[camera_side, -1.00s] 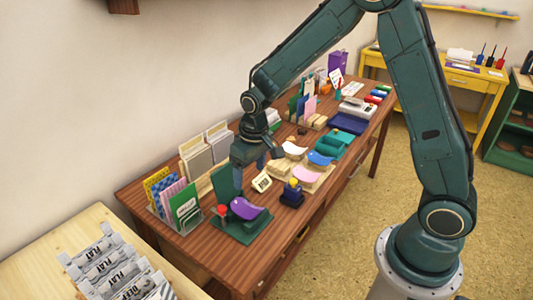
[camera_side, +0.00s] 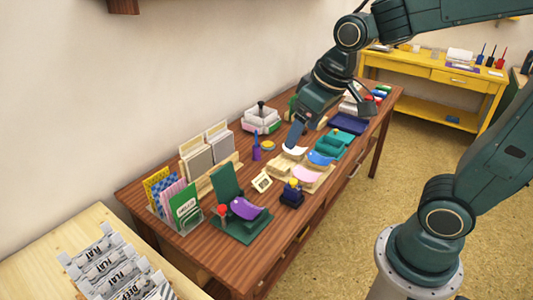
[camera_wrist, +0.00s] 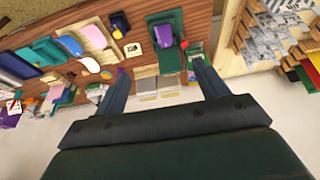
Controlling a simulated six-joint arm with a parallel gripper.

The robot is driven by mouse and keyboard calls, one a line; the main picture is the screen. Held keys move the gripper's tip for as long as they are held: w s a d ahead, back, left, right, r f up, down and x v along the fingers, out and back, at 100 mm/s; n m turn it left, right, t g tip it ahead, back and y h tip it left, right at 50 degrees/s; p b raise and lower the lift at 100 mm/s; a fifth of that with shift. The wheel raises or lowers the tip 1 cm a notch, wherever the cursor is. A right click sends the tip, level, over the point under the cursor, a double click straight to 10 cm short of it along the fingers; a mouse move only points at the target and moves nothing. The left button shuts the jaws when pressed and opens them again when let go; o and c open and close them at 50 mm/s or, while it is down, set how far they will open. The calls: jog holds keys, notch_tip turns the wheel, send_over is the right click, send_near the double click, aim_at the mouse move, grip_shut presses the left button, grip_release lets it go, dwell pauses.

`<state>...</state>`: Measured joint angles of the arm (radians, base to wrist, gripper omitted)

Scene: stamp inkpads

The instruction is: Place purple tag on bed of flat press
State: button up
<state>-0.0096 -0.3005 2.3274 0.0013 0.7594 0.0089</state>
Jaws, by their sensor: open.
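The purple tag (camera_side: 245,208) lies on the bed of the dark green flat press (camera_side: 227,183) at the near left of the wooden table. It is curved, and its exact seating on the bed is hard to tell. The wrist view also shows the purple tag (camera_wrist: 163,36) on the green press (camera_wrist: 172,18). My gripper (camera_side: 294,136) is above the middle of the table, apart from the tag and to its upper right. In the wrist view my gripper (camera_wrist: 160,70) has its fingers spread with nothing held between them.
A rack of coloured cards (camera_side: 175,205) stands left of the press. A small navy stamp (camera_side: 291,194) and a cream block (camera_side: 262,182) stand to its right. Wooden trays with white, blue and pink pieces (camera_side: 307,174) lie beyond. A bare table strip (camera_side: 285,240) shows in front.

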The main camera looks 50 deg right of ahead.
jog(key=s+r+t, duration=0.1)
jog(key=s+r, duration=0.1)
jog(key=s, duration=0.8)
jog(key=shift+s+r+t, duration=0.25)
jog(key=shift+t, duration=0.05)
jog(key=shift+d, duration=0.1)
